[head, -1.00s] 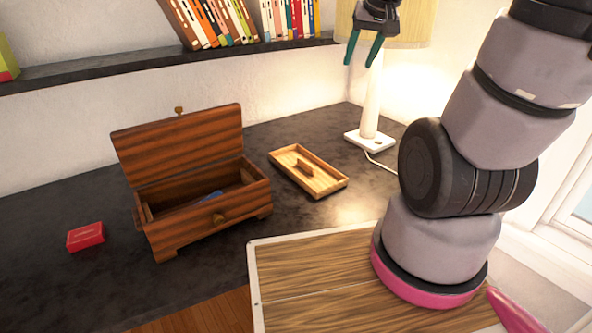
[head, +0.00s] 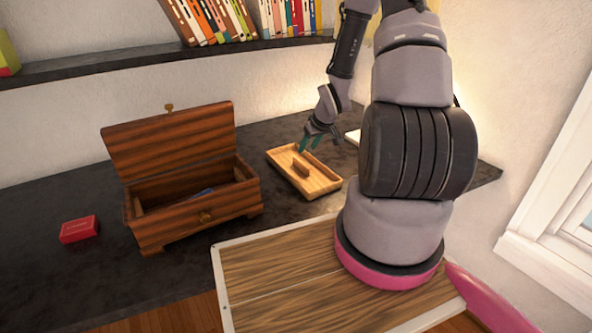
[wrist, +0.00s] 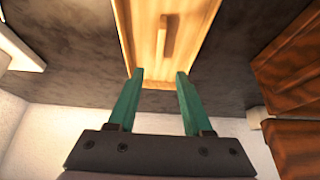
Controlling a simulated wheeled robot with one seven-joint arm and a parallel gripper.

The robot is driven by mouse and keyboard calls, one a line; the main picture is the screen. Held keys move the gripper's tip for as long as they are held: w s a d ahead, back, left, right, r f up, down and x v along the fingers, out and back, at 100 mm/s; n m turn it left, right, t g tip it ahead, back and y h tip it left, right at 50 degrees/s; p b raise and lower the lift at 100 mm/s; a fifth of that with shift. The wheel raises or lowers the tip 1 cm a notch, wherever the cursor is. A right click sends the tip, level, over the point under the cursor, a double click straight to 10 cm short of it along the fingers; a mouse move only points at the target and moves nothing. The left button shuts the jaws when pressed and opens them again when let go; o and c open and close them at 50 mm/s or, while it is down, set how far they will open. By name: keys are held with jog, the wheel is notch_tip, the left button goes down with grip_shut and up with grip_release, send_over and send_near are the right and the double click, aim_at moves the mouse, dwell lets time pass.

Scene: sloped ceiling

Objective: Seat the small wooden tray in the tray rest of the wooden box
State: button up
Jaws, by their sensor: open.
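The small wooden tray (head: 322,183) lies flat on the dark tabletop, right of the wooden box, with a raised bar handle (head: 301,166) in its middle. The wooden box (head: 190,212) stands with its lid (head: 170,143) open and tilted back. Something blue shows inside it; its tray rest cannot be made out. My gripper (head: 309,145) is open and empty, above the tray's far right side in the head view. In the wrist view, the green fingers of my gripper (wrist: 160,76) point toward the tray (wrist: 190,45), with its handle (wrist: 162,38) ahead between them.
A red small box (head: 79,229) lies left of the wooden box. A shelf (head: 130,66) with books runs along the wall behind. The lamp is mostly hidden behind my arm. Bare dark tabletop (head: 150,285) lies in front of the wooden box.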

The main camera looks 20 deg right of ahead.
aim_at(302, 162)
jog(key=x, duration=0.5)
jog(key=shift+s+x, duration=0.15)
jog(key=shift+x, duration=1.25)
jog(key=shift+s+x, duration=0.1)
jog(key=shift+x, duration=1.3)
jog(key=shift+d+f, duration=0.15)
jog(key=shift+f, duration=0.05)
jog(key=shift+c, duration=0.3)
grip_shut()
